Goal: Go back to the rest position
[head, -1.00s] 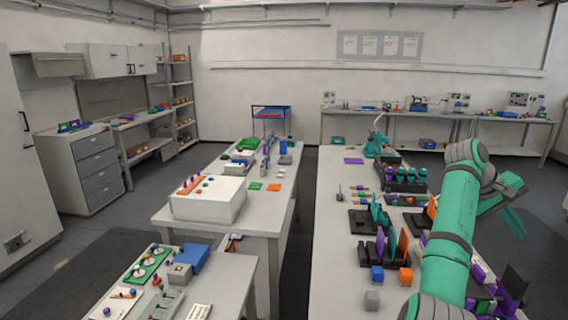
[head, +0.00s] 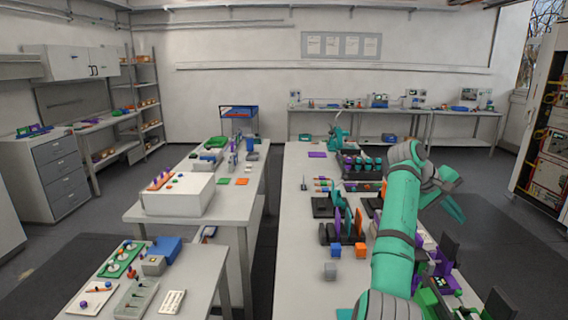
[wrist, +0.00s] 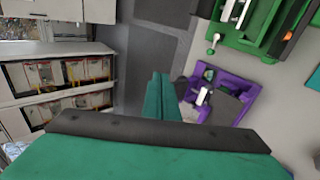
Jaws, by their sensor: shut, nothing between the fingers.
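My gripper (head: 453,209) is at the end of my raised green arm, at the right of the head view, beyond the right side of the long bench (head: 296,220). Its jaws are closed together with nothing between them. In the wrist view the shut green fingers (wrist: 161,98) point away over the grey floor. A purple fixture (wrist: 222,97) and a green fixture (wrist: 262,25) lie to the right of the fingers in that view. My arm hides part of the bench's right side.
An orange block (head: 361,250), a blue block (head: 334,250) and a grey block (head: 330,271) sit on the bench left of my arm. An open rack cabinet (head: 545,120) stands at far right. A grey aisle (head: 270,225) separates the benches.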

